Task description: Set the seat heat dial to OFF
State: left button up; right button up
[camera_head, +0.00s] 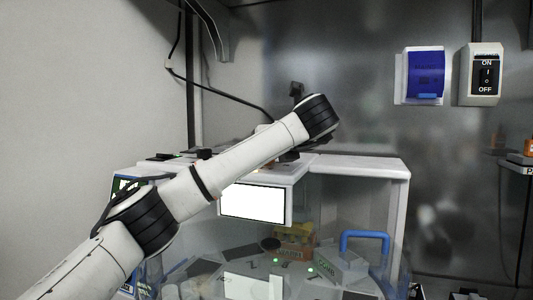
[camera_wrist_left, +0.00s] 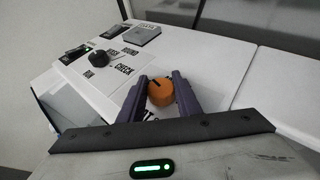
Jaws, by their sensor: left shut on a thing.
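The orange dial (camera_wrist_left: 160,92) sits on the white top panel of the machine in the left wrist view, with a dark pointer mark near its right side. My left gripper (camera_wrist_left: 161,88) has its two dark fingers on either side of the dial and is shut on it. The label beside the dial is mostly hidden by the fingers. In the head view my left arm reaches over the machine (camera_head: 378,166), and the gripper and dial are hidden behind the arm. My right gripper is in neither view.
A black dial (camera_wrist_left: 98,58) with printed labels stands on the same panel, left of the orange one. A grey square block (camera_wrist_left: 141,35) is behind it. A blue-covered socket (camera_head: 426,75) and an ON/OFF switch (camera_head: 486,76) are on the back wall.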

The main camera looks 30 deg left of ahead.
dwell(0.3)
pick_arm(q)
jog(key=o, duration=1.1)
jog(key=shift+c, duration=0.2)
jog(key=b+v, duration=0.2)
jog(key=v, duration=0.6)
jog(key=shift+d, duration=0.15)
jog(key=shift+b+v, duration=0.65)
jog(key=shift+v, duration=0.2)
jog(key=shift+s+d+r, duration=0.1)
jog(key=shift+s, duration=0.05)
